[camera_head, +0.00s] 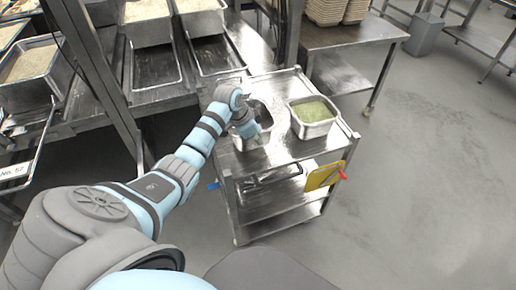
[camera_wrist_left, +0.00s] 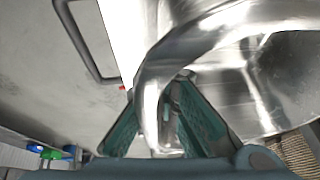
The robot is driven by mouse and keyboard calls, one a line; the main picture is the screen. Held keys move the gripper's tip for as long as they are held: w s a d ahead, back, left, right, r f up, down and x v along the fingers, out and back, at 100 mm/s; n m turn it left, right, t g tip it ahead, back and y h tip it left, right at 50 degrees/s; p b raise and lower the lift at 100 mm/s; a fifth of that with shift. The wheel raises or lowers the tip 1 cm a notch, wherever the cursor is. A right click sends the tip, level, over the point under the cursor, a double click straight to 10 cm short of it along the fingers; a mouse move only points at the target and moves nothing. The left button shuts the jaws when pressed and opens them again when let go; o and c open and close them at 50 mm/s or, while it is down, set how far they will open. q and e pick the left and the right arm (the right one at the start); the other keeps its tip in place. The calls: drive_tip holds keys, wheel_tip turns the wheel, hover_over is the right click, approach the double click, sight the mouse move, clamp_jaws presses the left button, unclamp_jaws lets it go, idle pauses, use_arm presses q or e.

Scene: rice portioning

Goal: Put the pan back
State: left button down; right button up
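A steel pan (camera_head: 266,116) with a dark, empty-looking inside is on the left part of the steel cart's top. My left gripper (camera_head: 250,131) is at this pan's near left side and partly covers it. In the left wrist view, the pan's shiny curved metal (camera_wrist_left: 262,85) fills the upper right. Its rim runs down between the teal fingers of my left gripper (camera_wrist_left: 165,100), which look closed around it. Whether the pan is lifted off the cart cannot be told. A second steel pan (camera_head: 313,128) with green-tinged contents stands to its right. My right gripper is out of view.
The cart (camera_head: 285,152) carries a yellow board (camera_head: 322,177) on its near right side. A counter with rice-filled pans (camera_head: 147,12) and empty dark slots (camera_head: 155,67) stands to the left. A steel table (camera_head: 350,34) is behind.

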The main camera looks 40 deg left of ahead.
use_arm(q)
wheel_tip(320, 180, down, 3)
drive_tip(key=shift+s+f+b, duration=0.1)
drive_tip(key=shift+f+b, duration=0.1)
drive_tip(key=shift+b, duration=0.2)
drive_tip(key=shift+f, duration=0.15)
drive_tip(key=shift+f, duration=0.1)
drive_tip(key=c, duration=1.8)
unclamp_jaws()
drive_tip(key=shift+r, duration=0.4)
drive_tip(key=p+v, duration=0.3)
drive_tip(key=v, duration=0.8)
drive_tip(key=shift+s+r, duration=0.2)
drive_tip(key=shift+r, duration=0.05)
